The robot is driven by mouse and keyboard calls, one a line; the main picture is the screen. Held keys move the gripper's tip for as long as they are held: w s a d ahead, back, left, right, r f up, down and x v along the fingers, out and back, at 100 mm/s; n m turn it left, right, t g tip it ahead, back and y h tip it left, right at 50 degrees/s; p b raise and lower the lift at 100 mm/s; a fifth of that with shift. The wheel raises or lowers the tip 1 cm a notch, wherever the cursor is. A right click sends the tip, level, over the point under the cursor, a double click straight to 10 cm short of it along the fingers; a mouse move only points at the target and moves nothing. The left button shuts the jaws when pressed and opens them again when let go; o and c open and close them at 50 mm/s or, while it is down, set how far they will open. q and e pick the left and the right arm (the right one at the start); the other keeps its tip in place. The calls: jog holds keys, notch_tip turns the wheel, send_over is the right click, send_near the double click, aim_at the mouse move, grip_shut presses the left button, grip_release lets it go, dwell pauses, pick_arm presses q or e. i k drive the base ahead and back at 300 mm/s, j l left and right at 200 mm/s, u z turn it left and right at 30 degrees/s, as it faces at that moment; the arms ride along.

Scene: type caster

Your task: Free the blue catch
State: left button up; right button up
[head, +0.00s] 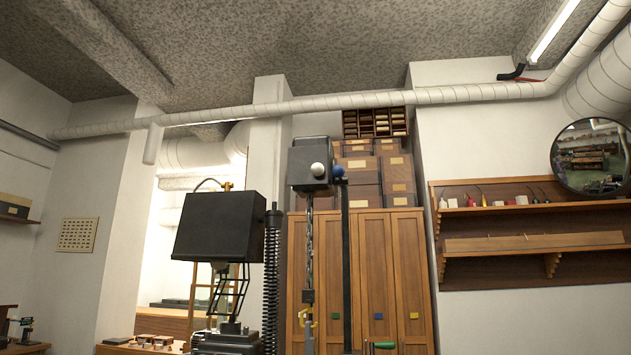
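A dark grey box (309,165) sits high at the centre, at the top of a dark upright post (345,255). A small blue part (338,171) shows at its lower right side, close to a white ball (318,169). The blue part may be the blue catch; it is too small to tell its shape or whether it is engaged. A chain (308,245) hangs from the box to a yellow hook (306,317). Neither of my grippers shows.
A black machine head (219,227) stands left of the post, beside a black coil spring (271,280). Behind are wooden cabinet doors (411,265) with a blue square (379,316). A green handle (383,345) shows at the bottom. Shelves (530,242) hang at right.

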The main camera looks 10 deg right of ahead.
aim_at(338, 171)
jog(key=i+l+u, duration=0.45)
jog(key=l, duration=0.3)
jog(key=i+l+u, duration=0.45)
jog(key=l, duration=0.5)
jog(key=i+l+u, duration=0.25)
jog(key=l, duration=0.25)
jog(key=i+l+u, duration=0.2)
jog(key=l, duration=0.3)
jog(key=l+u, duration=0.25)
jog(key=l, duration=0.3)
jog(key=l+u, duration=0.2)
jog(key=l, duration=0.35)
